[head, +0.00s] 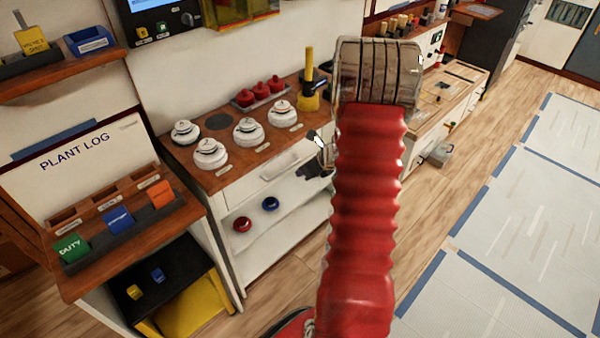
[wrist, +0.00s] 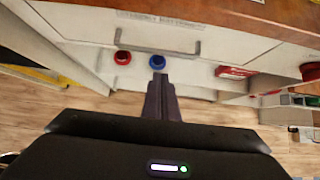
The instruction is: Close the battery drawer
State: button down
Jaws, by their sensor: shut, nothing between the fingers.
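In the head view my gripper (head: 318,165) is partly hidden behind my red arm.
White lidded pots (head: 248,132) and a yellow tool (head: 309,92) stand on the counter (head: 222,178). A red ring (head: 242,224) and a blue ring (head: 270,204) lie on the open shelf below. A plant log stand (head: 85,150) is at left.

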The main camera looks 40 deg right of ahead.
jog(key=v, duration=0.8)
jog(key=shift+s, duration=0.3)
dwell(0.3)
jog(key=s+a+r+n, duration=0.5)
jog(key=a+r+n, duration=0.2)
jog(key=a+n, duration=0.5)
jog(key=s+a+r+n+g, duration=0.1)
jog(key=s+a+r+n, duration=0.4)
jog(key=a+n, duration=0.6)
jog(key=s+a+r+n+g, duration=0.1)
jog(key=s+a+r+n, duration=0.4)
jog(key=a+r+n, duration=0.4)
jog(key=a+n, duration=0.3)
jog(key=a, duration=0.2)
jog(key=shift+a+r+n, duration=0.15)
jog(key=shift+r+n, duration=0.15)
